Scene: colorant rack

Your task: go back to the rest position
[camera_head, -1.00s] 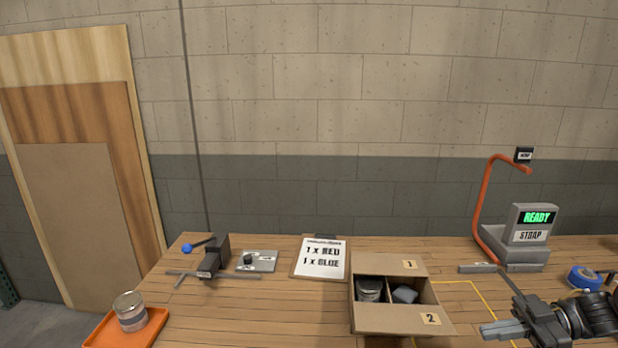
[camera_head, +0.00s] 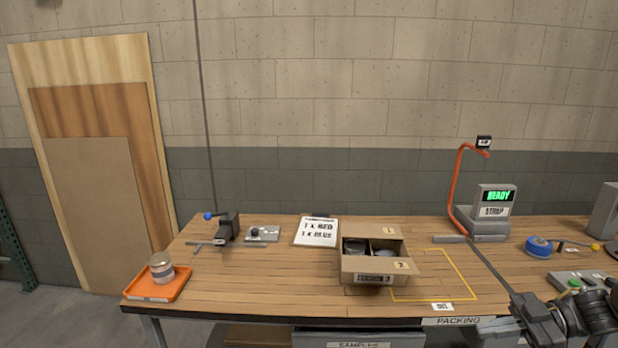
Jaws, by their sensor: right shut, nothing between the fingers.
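My right gripper (camera_head: 497,332) is at the lower right, in front of the bench's front edge. Its fingers are together with nothing between them, and it is apart from the box. My left gripper is out of view. An open cardboard box (camera_head: 352,265) stands on the bench, with flaps marked 1 and 2. A metal can (camera_head: 356,247) shows in its left compartment, and a greyish can-like thing (camera_head: 386,254) shows in its right one. Their colours cannot be told.
An orange tray (camera_head: 145,293) with a can (camera_head: 161,267) is at the bench's left end. Blue tape (camera_head: 538,246) and a button panel (camera_head: 580,281) are at right.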

